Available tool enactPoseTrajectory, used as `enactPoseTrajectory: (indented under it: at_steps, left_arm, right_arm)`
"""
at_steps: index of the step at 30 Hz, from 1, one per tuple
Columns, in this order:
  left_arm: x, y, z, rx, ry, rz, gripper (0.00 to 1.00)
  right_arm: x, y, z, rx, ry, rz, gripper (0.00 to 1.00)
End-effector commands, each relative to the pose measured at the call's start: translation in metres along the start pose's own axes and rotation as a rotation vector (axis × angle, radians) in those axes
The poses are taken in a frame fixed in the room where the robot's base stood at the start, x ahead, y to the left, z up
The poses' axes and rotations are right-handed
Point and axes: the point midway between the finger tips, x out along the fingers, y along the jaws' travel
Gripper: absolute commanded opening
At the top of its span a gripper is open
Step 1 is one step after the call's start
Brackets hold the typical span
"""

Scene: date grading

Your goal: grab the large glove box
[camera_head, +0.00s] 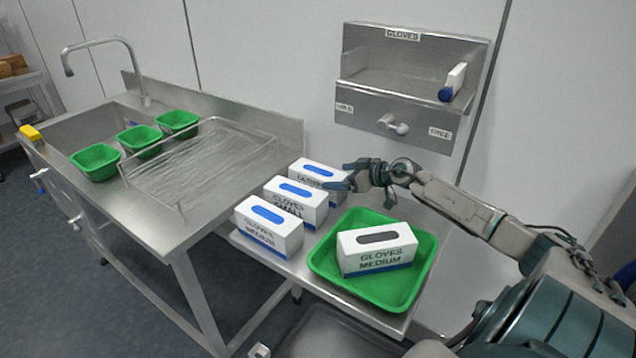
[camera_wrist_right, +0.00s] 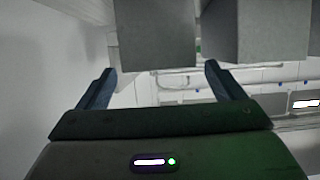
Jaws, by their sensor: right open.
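Three white glove boxes with blue slots stand in a row on the steel side table. The front one (camera_head: 268,232) reads GLOVES MEDIUM and the middle one (camera_head: 297,206) reads GLOVES SMALL. The back box (camera_head: 313,171) has a label I cannot read fully; my right gripper covers its right side. No label clearly reads large. My right gripper (camera_head: 346,181) is open at the back box's right end; contact cannot be told. In the right wrist view the open fingers (camera_wrist_right: 162,88) have nothing visibly clamped, with grey block shapes (camera_wrist_right: 157,38) just beyond. My left gripper is out of view.
A green tray (camera_head: 321,258) right of the row holds a grey-slotted GLOVES MEDIUM box (camera_head: 377,249). A steel wall dispenser (camera_head: 400,85) hangs behind. A sink counter (camera_head: 150,208) with green tubs (camera_head: 96,163) and a wire rack (camera_head: 180,208) stands left.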

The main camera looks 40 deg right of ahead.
Motion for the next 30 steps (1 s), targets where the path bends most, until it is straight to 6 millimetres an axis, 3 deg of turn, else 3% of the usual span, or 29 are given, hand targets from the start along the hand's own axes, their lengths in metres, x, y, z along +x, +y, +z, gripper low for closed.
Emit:
enactPoseTrajectory:
  at_steps: [13,24,30]
  left_arm:
    - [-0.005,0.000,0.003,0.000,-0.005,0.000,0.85]
    - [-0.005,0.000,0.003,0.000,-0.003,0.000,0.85]
    - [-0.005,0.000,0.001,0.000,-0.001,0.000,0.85]
  right_arm:
    - [0.048,0.000,-0.003,0.003,0.003,0.002,0.89]
    - [0.055,0.000,-0.002,0.000,0.000,0.001,0.89]
    - [0.054,0.000,-0.002,0.000,0.000,0.001,0.50]
